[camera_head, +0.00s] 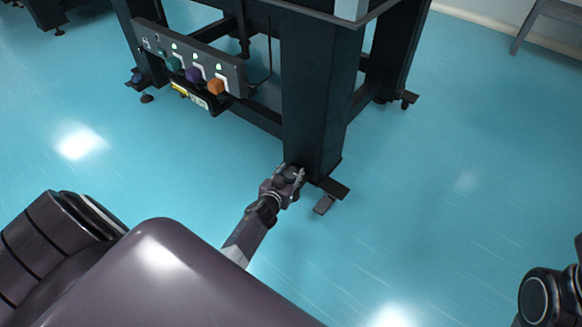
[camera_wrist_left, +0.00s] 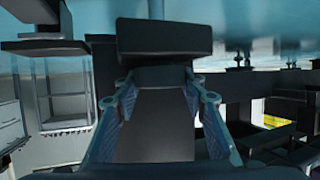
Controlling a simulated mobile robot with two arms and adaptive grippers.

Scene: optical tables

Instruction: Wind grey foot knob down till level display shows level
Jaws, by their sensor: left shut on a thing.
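My left gripper (camera_head: 291,174) is low at the foot of the near dark table leg (camera_head: 318,100). In the left wrist view its two fingers (camera_wrist_left: 160,88) are on either side of a dark grey piece, which I take to be the grey foot knob (camera_wrist_left: 163,76). The gripper is shut on it. In the head view the gripper hides the knob. A wide dark block (camera_wrist_left: 165,38) shows just beyond the fingers in the wrist view. I cannot pick out a level reading. My right gripper is out of view.
A panel (camera_head: 150,32) on the table's side carries green, purple and orange knobs (camera_head: 193,75), small green marks above them, and yellow and white labels below. Flat foot pieces (camera_head: 325,205) stick out beside the near leg. The blue floor (camera_head: 430,180) at right is clear.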

